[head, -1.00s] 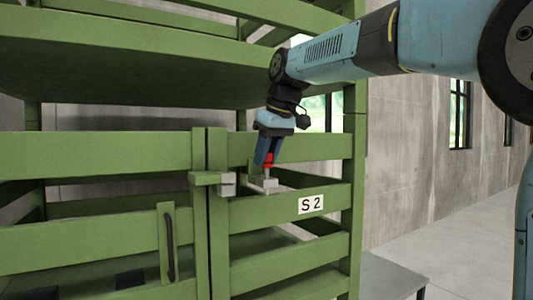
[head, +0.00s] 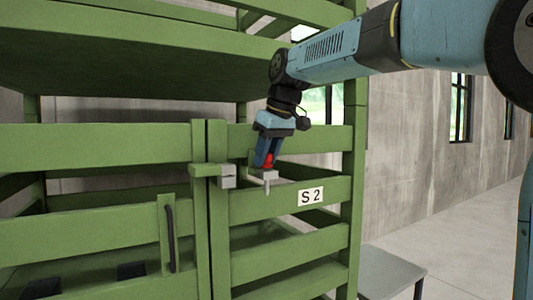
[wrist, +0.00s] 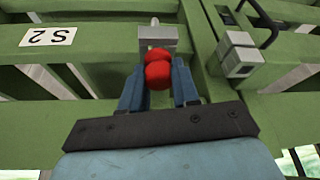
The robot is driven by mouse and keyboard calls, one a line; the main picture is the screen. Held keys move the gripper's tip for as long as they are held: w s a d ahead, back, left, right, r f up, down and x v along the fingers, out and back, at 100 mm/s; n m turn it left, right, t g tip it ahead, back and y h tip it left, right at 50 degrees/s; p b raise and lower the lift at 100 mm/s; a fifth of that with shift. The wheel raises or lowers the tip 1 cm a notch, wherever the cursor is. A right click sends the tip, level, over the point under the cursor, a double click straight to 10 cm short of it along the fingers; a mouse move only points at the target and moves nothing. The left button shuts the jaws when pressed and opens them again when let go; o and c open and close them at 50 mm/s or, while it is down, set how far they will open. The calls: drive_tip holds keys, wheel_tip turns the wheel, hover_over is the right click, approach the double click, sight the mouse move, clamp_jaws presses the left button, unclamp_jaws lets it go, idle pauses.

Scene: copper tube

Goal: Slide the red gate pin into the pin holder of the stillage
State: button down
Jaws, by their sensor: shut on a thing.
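The red gate pin (head: 269,160) has a red knob and a grey shaft. My gripper (head: 267,158) is shut on the knob, pointing down; the wrist view shows its fingers on both sides of the red knob (wrist: 158,78). The pin holder (head: 264,176) is a small grey block on the green stillage's right gate panel, left of the "S 2" label. The shaft passes down through the holder, with its end showing below the block. In the wrist view the holder (wrist: 158,38) is just beyond the knob, with the pin tip past it.
Another grey bracket (head: 228,177) sits left of the holder, where the gate panels meet. The green stillage (head: 95,155) fills the left and middle. A black handle (head: 170,238) is on the left gate. A grey table (head: 392,268) stands low at the right; the floor beyond is clear.

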drive_tip(key=shift+f, duration=0.25)
drive_tip(key=c, duration=0.8)
unclamp_jaws()
drive_tip(key=shift+o, duration=0.2)
drive_tip(key=v, duration=1.3)
drive_tip(key=shift+r, duration=0.25)
drive_tip(key=shift+s+d, duration=0.1)
drive_tip(key=shift+d, duration=0.1)
